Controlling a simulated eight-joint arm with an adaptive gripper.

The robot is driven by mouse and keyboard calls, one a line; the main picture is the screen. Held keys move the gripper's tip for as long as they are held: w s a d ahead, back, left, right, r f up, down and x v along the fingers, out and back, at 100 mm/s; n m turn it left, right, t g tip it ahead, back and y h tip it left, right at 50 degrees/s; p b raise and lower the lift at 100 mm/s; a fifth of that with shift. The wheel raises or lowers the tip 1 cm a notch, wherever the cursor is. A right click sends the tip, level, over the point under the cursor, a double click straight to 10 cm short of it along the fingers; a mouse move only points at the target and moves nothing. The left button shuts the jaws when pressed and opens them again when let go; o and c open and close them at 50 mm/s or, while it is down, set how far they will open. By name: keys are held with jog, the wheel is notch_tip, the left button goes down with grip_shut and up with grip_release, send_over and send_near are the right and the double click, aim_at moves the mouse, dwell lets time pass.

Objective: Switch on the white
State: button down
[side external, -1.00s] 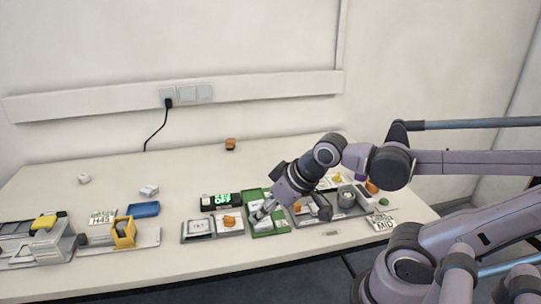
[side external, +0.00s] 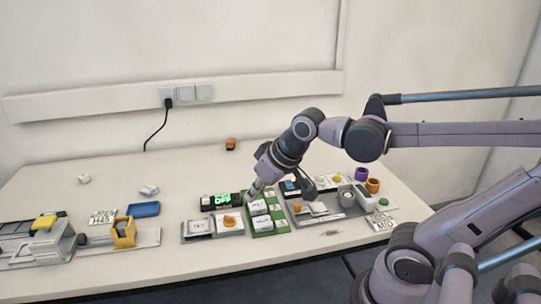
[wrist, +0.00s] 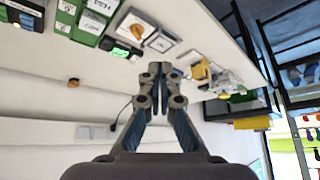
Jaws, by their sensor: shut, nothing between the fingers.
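My gripper (side external: 252,193) is shut and empty, pointing down just behind the back left of the green panel. Its closed fingertips also show in the wrist view (wrist: 158,68). The green panel (side external: 282,228) carries two white switch blocks, one behind (side external: 258,207) and one in front (side external: 262,222). To its left, a grey plate (side external: 186,239) holds a white switch (side external: 199,227) and a white block with an orange knob (side external: 230,220). The white switch also shows in the wrist view (wrist: 160,42). Switch positions are too small to tell.
A black box with a lit green display (side external: 220,200) stands behind the grey plate, close to my gripper. A cluttered grey tray (side external: 330,215) is at right. A blue block (side external: 143,209) and yellow part (side external: 124,231) are left. The table's back left is mostly clear.

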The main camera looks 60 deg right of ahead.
jog(key=w+d+r+m+g, duration=0.15)
jog(key=w+r, duration=0.25)
jog(key=w, duration=0.4)
jog(key=m+g+h, duration=0.1)
jog(key=m+g, duration=0.3)
jog(key=m, duration=0.3)
send_over(205, 195)
jog(key=s+a, duration=0.2)
notch_tip(205, 195, down, 7)
jog(key=shift+n+t, duration=0.25)
jog(key=f, duration=0.4)
jog(key=w+d+f, duration=0.1)
jog(key=f, duration=0.8)
jog(key=shift+w+d+f, duration=0.35)
jog(key=shift+f, duration=0.05)
